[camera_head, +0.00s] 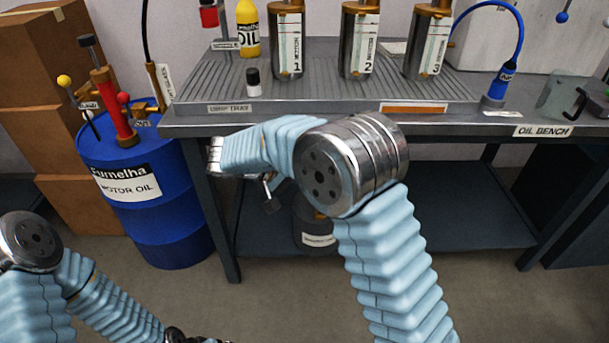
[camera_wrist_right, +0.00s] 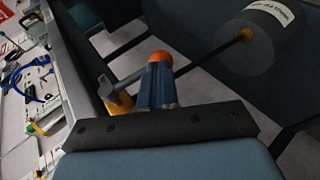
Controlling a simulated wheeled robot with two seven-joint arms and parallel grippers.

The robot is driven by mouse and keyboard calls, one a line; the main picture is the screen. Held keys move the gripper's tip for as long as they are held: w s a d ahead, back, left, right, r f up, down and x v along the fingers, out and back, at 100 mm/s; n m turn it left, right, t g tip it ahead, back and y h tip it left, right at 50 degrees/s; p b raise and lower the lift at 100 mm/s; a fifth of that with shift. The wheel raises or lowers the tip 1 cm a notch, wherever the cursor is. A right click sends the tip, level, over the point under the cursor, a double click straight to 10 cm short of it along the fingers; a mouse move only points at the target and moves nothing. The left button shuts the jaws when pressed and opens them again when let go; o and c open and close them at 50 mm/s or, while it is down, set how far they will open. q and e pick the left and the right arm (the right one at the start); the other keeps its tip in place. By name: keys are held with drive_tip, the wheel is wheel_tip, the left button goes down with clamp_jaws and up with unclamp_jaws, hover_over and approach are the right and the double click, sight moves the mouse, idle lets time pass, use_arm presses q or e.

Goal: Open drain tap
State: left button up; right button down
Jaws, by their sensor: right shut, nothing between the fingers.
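My right forearm (camera_head: 262,143) crosses in front of the bench's front edge and hides most of my right gripper in the head view. In the right wrist view, my right gripper (camera_wrist_right: 157,90) is shut and empty, with its narrow fingers in the middle. The drain tap's brass body (camera_wrist_right: 118,102) with a grey stub shows just left of the fingers. A round orange end (camera_wrist_right: 159,59) sits at the fingertips; contact cannot be told.
A grey labelled container (camera_wrist_right: 265,35) stands under the oil bench (camera_head: 450,128). It also shows in the head view (camera_head: 315,238). A blue motor oil drum (camera_head: 155,225) stands left of the bench. Canisters (camera_head: 287,45) stand on the ribbed tray.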

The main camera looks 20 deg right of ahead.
drive_tip(key=shift+s+d+f+h, duration=0.1)
drive_tip(key=shift+d+f+h, duration=0.25)
drive_tip(key=shift+h, duration=0.35)
drive_tip(key=shift+r, duration=0.15)
